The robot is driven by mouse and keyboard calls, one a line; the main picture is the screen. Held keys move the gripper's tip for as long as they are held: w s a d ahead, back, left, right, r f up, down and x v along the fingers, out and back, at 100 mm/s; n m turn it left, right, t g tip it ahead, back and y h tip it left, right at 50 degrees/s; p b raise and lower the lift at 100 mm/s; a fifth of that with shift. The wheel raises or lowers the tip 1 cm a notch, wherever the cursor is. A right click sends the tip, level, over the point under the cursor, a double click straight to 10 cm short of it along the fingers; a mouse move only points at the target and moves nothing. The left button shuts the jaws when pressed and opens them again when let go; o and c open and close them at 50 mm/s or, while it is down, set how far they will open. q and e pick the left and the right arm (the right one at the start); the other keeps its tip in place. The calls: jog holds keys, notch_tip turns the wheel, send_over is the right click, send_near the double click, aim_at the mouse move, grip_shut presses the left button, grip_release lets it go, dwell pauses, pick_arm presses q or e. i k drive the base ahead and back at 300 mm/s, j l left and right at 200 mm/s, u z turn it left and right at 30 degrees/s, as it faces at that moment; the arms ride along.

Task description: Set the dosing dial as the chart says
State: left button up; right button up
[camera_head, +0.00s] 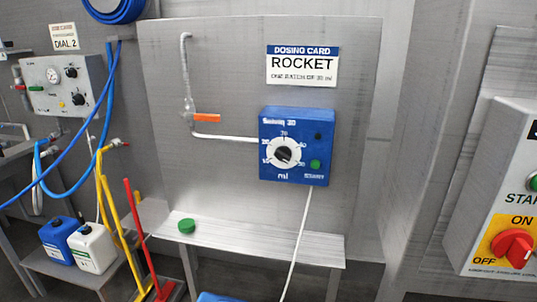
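The blue dosing box (268,178) is mounted on the steel panel right of centre. Its dosing dial (284,155) is a white disc with a black pointer knob, ringed by white numbers. The numbers are too small to read surely, and I cannot tell the exact setting. A green button (315,165) sits at the box's lower right, and a dark spot above it. The dosing card (302,66) above the box reads ROCKET, with a smaller line about one batch in ml that is blurred. Neither of my grippers is in view.
A steel shelf (260,243) below the panel bears a green cap (187,226). An orange-handled valve (206,118) is on the pipe. At left are a gauge box (60,88), a "DIAL 2" card (65,38), hoses and jugs (92,248). A red rotary switch (514,248) stands at right.

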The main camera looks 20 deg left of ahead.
aim_at(282, 153)
jog(key=i+j, duration=0.1)
jog(key=j, duration=0.35)
jog(key=i+j, duration=0.15)
jog(key=j, duration=0.3)
jog(key=i+j, duration=0.1)
jog(key=j, duration=0.35)
jog(key=i+j, duration=0.1)
jog(key=j, duration=0.35)
